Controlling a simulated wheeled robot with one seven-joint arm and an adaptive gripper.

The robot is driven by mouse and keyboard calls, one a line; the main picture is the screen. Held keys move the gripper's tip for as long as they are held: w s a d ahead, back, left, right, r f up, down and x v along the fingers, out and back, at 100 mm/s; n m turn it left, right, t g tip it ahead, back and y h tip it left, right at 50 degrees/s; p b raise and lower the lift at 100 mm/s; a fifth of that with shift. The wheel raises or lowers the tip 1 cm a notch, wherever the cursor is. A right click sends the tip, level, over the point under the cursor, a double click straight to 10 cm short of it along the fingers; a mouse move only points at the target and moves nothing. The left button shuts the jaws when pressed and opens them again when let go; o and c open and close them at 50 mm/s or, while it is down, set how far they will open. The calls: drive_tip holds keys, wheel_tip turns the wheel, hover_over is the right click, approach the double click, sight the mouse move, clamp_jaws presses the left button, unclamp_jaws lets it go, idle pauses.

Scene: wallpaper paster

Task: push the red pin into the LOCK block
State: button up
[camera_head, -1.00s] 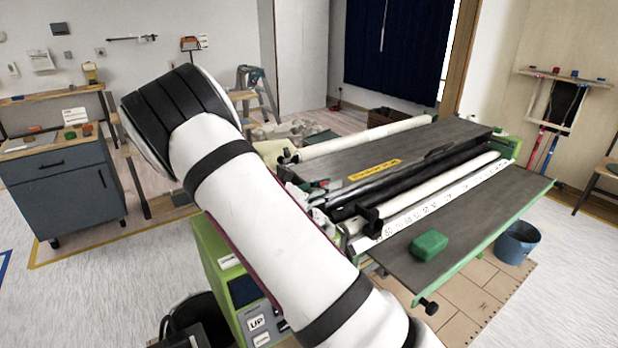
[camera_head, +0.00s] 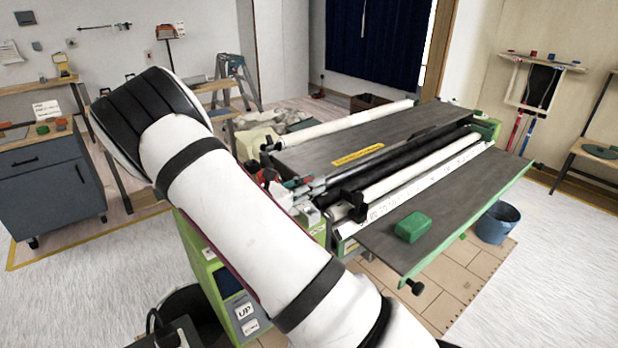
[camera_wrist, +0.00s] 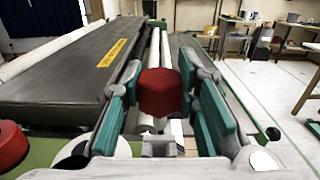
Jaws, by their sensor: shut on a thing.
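The red pin (camera_wrist: 161,92) has a faceted red head and sits between the teal-padded fingers of my gripper (camera_wrist: 160,85) in the wrist view. My gripper is shut on it. The pin's lower part and what lies under it are mostly hidden by the head and fingers. I cannot make out the word LOCK or tell how deep the pin sits. In the head view, my arm covers much of the near end of the pasting machine (camera_head: 318,136), and a bit of teal and red shows just past it.
A second red round part (camera_wrist: 10,146) is at the left edge of the wrist view. A green block (camera_head: 412,227) lies on the machine's front board (camera_head: 452,213). A blue bucket (camera_head: 497,222) stands below the board. A grey cabinet (camera_head: 50,190) is at the left.

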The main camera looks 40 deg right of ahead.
drive_tip(key=shift+f+b, duration=0.35)
drive_tip(key=shift+f, duration=0.9)
drive_tip(key=shift+f+b, duration=0.55)
drive_tip(key=shift+f, duration=1.6)
idle(1.1)
drive_tip(key=o, duration=1.2)
drive_tip(key=a, duration=1.2)
drive_tip(key=shift+s, duration=0.2)
